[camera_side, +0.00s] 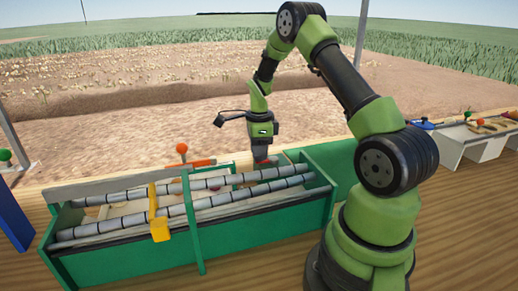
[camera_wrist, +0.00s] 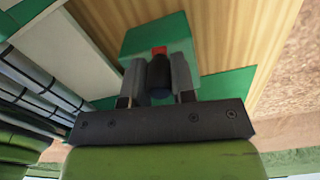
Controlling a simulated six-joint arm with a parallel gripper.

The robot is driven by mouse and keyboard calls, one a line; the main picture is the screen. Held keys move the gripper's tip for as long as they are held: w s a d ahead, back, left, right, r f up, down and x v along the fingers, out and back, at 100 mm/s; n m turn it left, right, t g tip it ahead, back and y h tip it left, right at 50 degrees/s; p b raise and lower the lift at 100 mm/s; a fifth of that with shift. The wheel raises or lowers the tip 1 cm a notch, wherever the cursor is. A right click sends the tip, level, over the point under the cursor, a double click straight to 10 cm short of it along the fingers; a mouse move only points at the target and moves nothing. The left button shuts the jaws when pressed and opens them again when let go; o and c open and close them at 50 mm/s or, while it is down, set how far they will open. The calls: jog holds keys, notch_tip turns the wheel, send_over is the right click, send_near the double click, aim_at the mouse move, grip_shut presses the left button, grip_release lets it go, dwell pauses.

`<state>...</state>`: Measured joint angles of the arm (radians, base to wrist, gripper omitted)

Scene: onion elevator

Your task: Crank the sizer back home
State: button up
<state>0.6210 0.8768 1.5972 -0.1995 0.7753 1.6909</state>
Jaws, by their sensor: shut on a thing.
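The sizer (camera_side: 140,255) is a green open-topped box with two grey banded rollers (camera_side: 250,195) running lengthwise. A yellow bracket (camera_side: 160,228) straddles the rollers left of the middle. My gripper (camera_side: 262,158) points down at the sizer's back edge, toward its right end. In the wrist view its fingers (camera_wrist: 160,78) are closed around a dark upright grip (camera_wrist: 160,88), which seems to be the crank handle. A red part (camera_wrist: 159,50) shows just beyond the grip, against a green block (camera_wrist: 150,35). The rest of the crank is hidden.
An orange-knobbed lever (camera_side: 182,150) stands behind the sizer, left of my gripper. A green upright bar (camera_side: 192,215) crosses the box's middle. White bins (camera_side: 455,140) and a blue item (camera_side: 422,123) stand far right. A blue panel (camera_side: 14,220) is at left.

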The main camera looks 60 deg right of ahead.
jog(key=shift+s+a, duration=0.2)
jog(key=shift+s, duration=0.05)
jog(key=shift+s+a, duration=0.35)
jog(key=shift+s, duration=0.1)
dwell(0.3)
